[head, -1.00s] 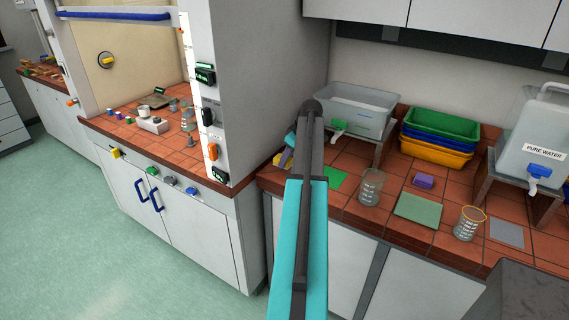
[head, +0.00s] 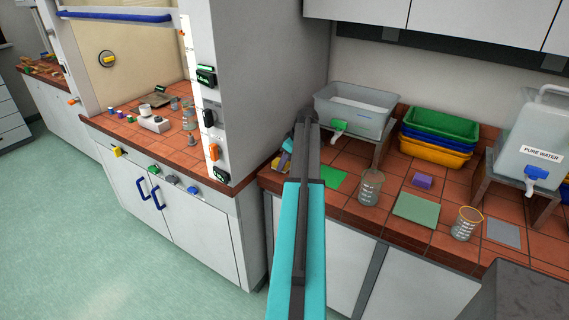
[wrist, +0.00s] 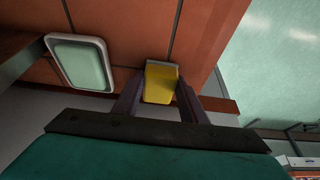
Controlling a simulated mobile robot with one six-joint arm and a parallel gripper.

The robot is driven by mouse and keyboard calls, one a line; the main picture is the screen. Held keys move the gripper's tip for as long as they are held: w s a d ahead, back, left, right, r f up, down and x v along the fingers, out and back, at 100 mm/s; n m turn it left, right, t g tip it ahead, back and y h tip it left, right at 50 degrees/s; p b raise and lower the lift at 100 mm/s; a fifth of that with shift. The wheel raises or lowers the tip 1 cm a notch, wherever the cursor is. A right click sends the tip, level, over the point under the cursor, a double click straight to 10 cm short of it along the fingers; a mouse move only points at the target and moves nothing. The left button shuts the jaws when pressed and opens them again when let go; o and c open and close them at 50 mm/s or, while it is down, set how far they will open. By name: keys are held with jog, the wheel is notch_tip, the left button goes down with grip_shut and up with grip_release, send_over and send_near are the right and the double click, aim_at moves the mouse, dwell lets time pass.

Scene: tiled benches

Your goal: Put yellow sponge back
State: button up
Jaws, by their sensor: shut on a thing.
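The yellow sponge (wrist: 161,84) shows in the wrist view between the two fingers of my gripper (wrist: 159,100), which is shut on it. A thin grey layer shows along its far edge. It is over or on the red tiled bench near the bench's edge; I cannot tell whether it touches the tiles. A white-rimmed dish with a pale green inside (wrist: 104,43) lies to the left of the sponge, apart from it. In the head view my arm hides most of the gripper area; only a bit of yellow shows left of the arm.
On the tiled bench (head: 344,207) stand a green mat, a glass beaker (head: 370,189), a purple block (head: 422,181), a pale green mat (head: 417,209) and another beaker (head: 466,224). Stacked coloured trays (head: 438,130) and a grey tub (head: 354,108) are behind. A fume hood stands left.

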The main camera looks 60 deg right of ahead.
jog(key=shift+f, duration=0.15)
jog(key=o, duration=1)
jog(key=b+v, duration=0.1)
jog(key=v, duration=0.2)
jog(key=shift+s+f+b, duration=0.1)
jog(key=shift+s+b, duration=0.1)
jog(key=shift+b, duration=0.15)
jog(key=b+v, duration=0.2)
jog(key=v, duration=0.9)
jog(key=shift+s+f+b, duration=0.1)
jog(key=shift+b, duration=0.3)
